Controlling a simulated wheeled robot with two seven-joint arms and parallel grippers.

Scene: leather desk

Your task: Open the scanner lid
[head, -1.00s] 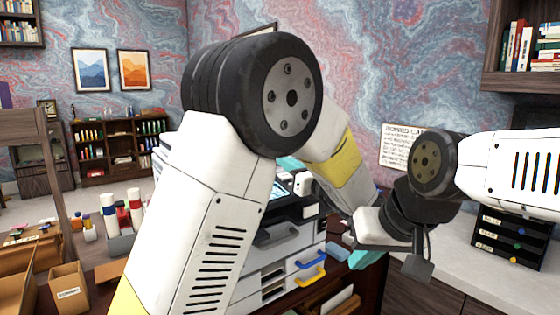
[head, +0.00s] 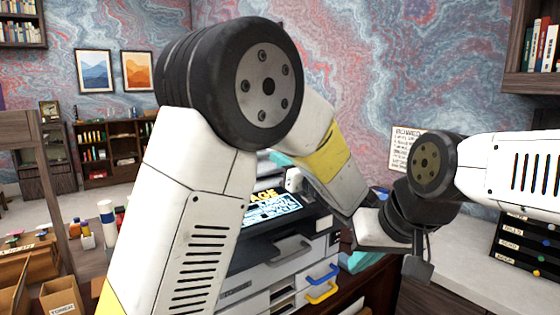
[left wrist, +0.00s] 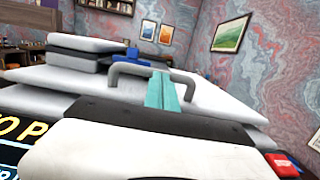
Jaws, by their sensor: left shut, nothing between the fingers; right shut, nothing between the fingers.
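The scanner (head: 275,243) stands on the desk, partly behind my left arm, with its lit screen (head: 268,209) towards me. Its white lid (left wrist: 85,82) with a grey bar handle (left wrist: 122,68) fills the middle of the left wrist view. I cannot tell whether the lid lies quite flat. My left gripper (left wrist: 172,90) is shut and empty. Its teal fingers overlap the handle in that view; contact is unclear. In the head view my left forearm hides most of the lid. My right gripper (head: 382,232) hangs right of the scanner; its fingertips are hard to make out.
Blue (head: 322,273) and yellow (head: 321,292) handles stick out from the scanner's front. Cardboard boxes (head: 60,297) stand at the left. A black drawer organiser (head: 525,240) stands on the pale counter at the right.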

